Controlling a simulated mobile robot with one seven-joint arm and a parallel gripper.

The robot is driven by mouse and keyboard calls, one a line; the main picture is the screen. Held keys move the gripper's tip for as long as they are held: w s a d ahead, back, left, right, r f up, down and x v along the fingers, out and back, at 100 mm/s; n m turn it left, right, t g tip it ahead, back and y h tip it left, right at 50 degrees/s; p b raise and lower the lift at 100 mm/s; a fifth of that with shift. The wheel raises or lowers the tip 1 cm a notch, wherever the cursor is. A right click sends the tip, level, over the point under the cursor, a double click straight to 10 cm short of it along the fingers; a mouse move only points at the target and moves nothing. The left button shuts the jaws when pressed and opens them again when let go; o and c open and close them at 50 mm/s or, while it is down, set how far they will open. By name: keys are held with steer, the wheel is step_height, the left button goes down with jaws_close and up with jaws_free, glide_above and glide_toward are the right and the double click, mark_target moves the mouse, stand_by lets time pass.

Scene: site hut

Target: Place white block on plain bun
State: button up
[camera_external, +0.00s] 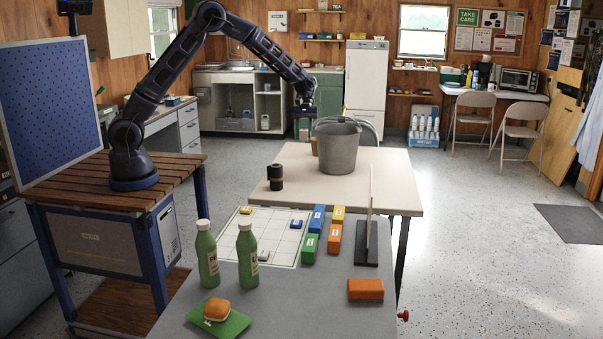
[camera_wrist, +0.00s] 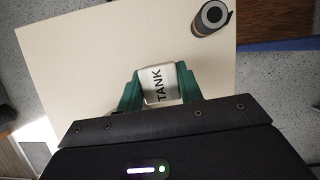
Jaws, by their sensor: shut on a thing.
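My gripper (camera_external: 304,112) is raised over the far cream table, by the rim of the grey bucket. In the wrist view its green fingers (camera_wrist: 158,84) are shut on a white block (camera_wrist: 158,88) marked TANK. An orange-brown bun (camera_external: 217,309) with a small white tag sits on a green mat (camera_external: 234,325) at the front left of the grey table, far from my gripper. I cannot read the tag. Another small whitish block (camera_external: 264,256) lies on the white grid sheet (camera_external: 277,226).
Two green bottles (camera_external: 247,255) stand just behind the bun. Blue, green, yellow and orange blocks (camera_external: 335,238) lie right of the grid, near an upright thin panel (camera_external: 372,222). An orange brick (camera_external: 365,289) lies front right. The bucket (camera_external: 338,148) and a black cylinder (camera_external: 275,177) stand on the cream table.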

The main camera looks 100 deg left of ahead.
steer(key=w+d+r+m+g, duration=0.15)
steer(key=w+d, duration=0.35)
steer(key=d, duration=0.6)
steer(key=w+d+m, duration=0.2)
steer(key=w+d, duration=0.3)
steer(key=d, duration=0.6)
steer(key=w+d+r+m+g, duration=0.2)
steer(key=d+m, duration=0.2)
steer(key=d, duration=2.1)
step_height(320, 180, up, 3)
steer(key=m+g+y, duration=0.1)
steer(key=m+y, duration=0.2)
steer(key=m, duration=0.4)
glide_above(209, 303)
steer(key=w, duration=0.2)
steer(key=f, duration=1.9)
steer(key=shift+s+a+f, duration=0.1)
steer(key=shift+s+a, duration=0.1)
steer(key=shift+a, duration=0.1)
steer(key=shift+f, duration=0.15)
